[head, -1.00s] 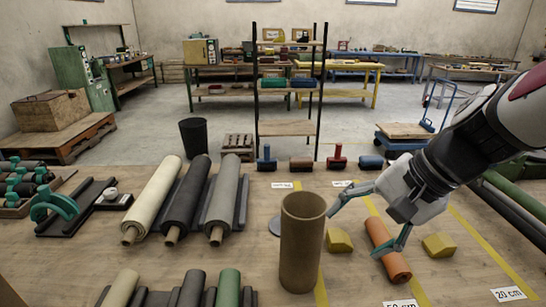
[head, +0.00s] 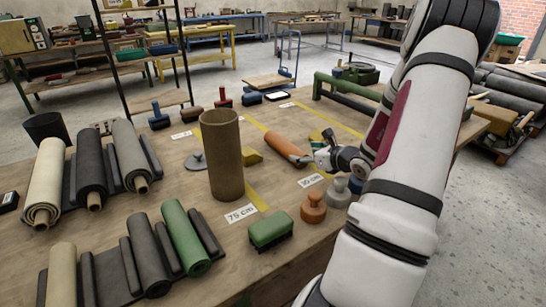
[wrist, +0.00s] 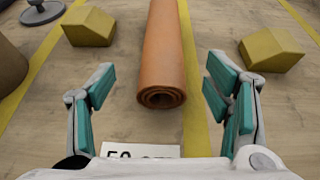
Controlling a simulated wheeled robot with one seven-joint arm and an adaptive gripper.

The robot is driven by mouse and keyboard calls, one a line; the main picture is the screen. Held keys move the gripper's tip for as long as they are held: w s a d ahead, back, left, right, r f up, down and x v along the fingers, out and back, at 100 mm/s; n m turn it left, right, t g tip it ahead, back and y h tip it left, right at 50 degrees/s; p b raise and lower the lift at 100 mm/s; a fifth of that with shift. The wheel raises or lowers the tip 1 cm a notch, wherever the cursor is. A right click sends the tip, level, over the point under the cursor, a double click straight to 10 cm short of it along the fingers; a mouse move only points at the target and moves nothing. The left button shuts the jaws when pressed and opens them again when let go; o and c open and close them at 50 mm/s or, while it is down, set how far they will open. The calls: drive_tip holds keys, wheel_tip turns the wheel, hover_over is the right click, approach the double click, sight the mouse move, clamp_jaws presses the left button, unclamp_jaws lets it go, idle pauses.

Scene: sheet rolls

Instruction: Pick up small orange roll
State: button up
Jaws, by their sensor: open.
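The small orange roll (head: 286,147) lies on the wooden table between two yellow wedge blocks. In the wrist view the roll (wrist: 163,55) runs away from me, its coiled near end facing me. My gripper (wrist: 170,95) is open, with teal finger pads on either side of the roll's line. The near end of the roll reaches between the fingertips, with a gap on both sides, and nothing is held. In the head view my gripper (head: 318,158) is at the near end of the roll, its fingers partly hidden by my arm.
A tall brown tube (head: 222,155) stands left of the roll. One yellow wedge (wrist: 89,27) is left of it and another (wrist: 271,49) right. A green brush (head: 270,230) and orange knobbed weight (head: 313,207) stand nearer. Larger rolls (head: 90,170) lie at left.

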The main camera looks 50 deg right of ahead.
sight(294, 152)
drive_tip(key=shift+s+d+f, duration=0.1)
drive_tip(key=shift+d+f, duration=0.1)
drive_tip(key=shift+f, duration=0.1)
drive_tip(key=shift+w+f+m, duration=0.15)
drive_tip(key=shift+w+m, duration=0.15)
drive_tip(key=x, duration=0.6)
drive_tip(key=shift+w+d+b, duration=0.15)
drive_tip(key=shift+w+b, duration=0.15)
drive_tip(key=shift+b, duration=0.05)
drive_tip(key=shift+c, duration=0.2)
clamp_jaws()
